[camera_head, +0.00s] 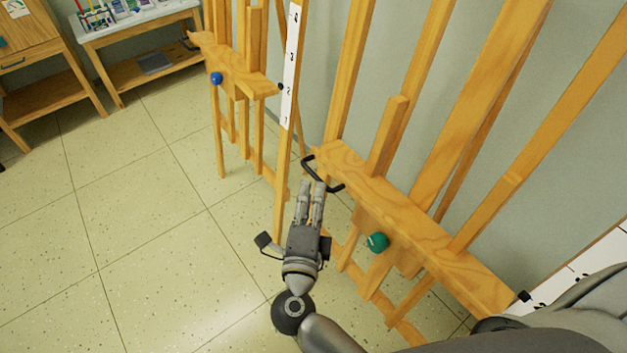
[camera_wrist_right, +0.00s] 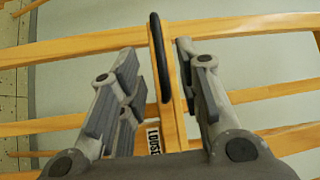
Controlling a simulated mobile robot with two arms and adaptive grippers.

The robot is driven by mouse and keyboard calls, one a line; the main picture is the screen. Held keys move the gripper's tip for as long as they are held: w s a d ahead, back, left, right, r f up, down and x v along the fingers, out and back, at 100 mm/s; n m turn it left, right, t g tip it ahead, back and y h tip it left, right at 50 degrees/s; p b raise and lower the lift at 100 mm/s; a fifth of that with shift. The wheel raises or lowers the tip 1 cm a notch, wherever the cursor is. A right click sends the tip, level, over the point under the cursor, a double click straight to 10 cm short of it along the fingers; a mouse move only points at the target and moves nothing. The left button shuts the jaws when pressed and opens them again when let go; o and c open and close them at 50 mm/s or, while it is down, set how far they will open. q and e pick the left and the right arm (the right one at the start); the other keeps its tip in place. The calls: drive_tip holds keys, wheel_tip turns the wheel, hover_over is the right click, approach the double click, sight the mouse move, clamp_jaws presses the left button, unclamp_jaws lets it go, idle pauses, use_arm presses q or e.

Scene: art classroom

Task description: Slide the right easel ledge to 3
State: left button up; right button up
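The right easel's wooden ledge (camera_head: 420,225) runs across the easel posts, with a green knob (camera_head: 377,242) below its front. A black bar handle (camera_head: 322,176) is fixed at the ledge's left end. A black pointer (camera_head: 525,296) shows at its right end, near a white scale (camera_head: 590,262) partly covered by my grey arm; its numbers are unreadable. My right gripper (camera_head: 312,184) is at the handle with its fingers apart. In the right wrist view, the handle (camera_wrist_right: 158,58) appears between the open fingers (camera_wrist_right: 165,75); contact is not visible. My left gripper is out of view.
The left easel's ledge (camera_head: 235,68) has a blue knob (camera_head: 216,79) and its pointer sits near 2 on a white numbered scale (camera_head: 291,65). A side table (camera_head: 135,22) and wooden cabinet (camera_head: 28,50) stand at the back left. The tiled floor (camera_head: 130,220) at left is clear.

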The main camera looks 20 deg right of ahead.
drive_tip(key=x, duration=0.5)
clamp_jaws()
idle(0.3)
